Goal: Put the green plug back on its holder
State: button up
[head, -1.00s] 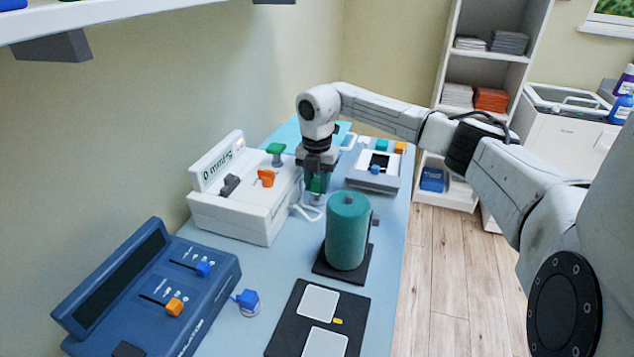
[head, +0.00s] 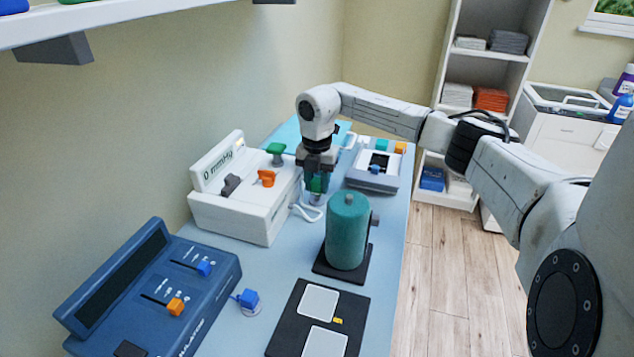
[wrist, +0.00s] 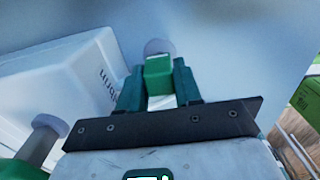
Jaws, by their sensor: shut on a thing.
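The green plug (head: 317,184) is a small green block between my gripper's fingers (head: 317,182). It also shows in the wrist view (wrist: 158,76), with my gripper (wrist: 158,88) shut on it from both sides. A pale grey round piece (wrist: 158,47) shows at the plug's far end in the wrist view. In the head view a greyish piece (head: 317,200) shows just below the plug. I cannot tell whether this is the holder, or whether the plug touches it. My gripper points down beside the white box, behind the teal cylinder.
The white box (head: 232,213) with green, orange and grey knobs stands left of my gripper. The teal cylinder (head: 347,232) on a black base stands in front. A light device (head: 373,172) is to the right. A blue plug (head: 248,298) and blue console (head: 150,290) are nearer.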

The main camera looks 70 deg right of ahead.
jog(key=shift+f+b, duration=0.45)
jog(key=shift+f, duration=0.7)
dwell(0.6)
jog(key=o, duration=0.9)
jog(key=shift+o, duration=0.2)
jog(key=o, duration=0.4)
